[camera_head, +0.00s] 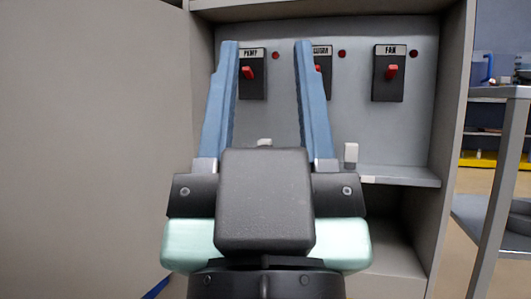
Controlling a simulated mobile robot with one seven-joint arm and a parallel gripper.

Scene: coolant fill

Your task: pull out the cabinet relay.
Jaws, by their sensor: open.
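My gripper (267,46) is open in the middle of the head view, its two long blue fingers pointing into the open cabinet (330,120). Nothing shows held between them. A small pale block (351,153) stands at the shelf, just right of my right finger's base. Another small pale piece (264,142) shows just above my gripper body, mostly hidden by it. I cannot tell for sure which of these is the cabinet relay.
Three black switches with red levers line the back panel: PUMP (252,88), a middle one (322,66) partly covered by my right finger, and FAN (388,85). The cabinet shelf (405,176) is bare at right. The open door (90,130) fills the left. A grey rack (500,150) stands right.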

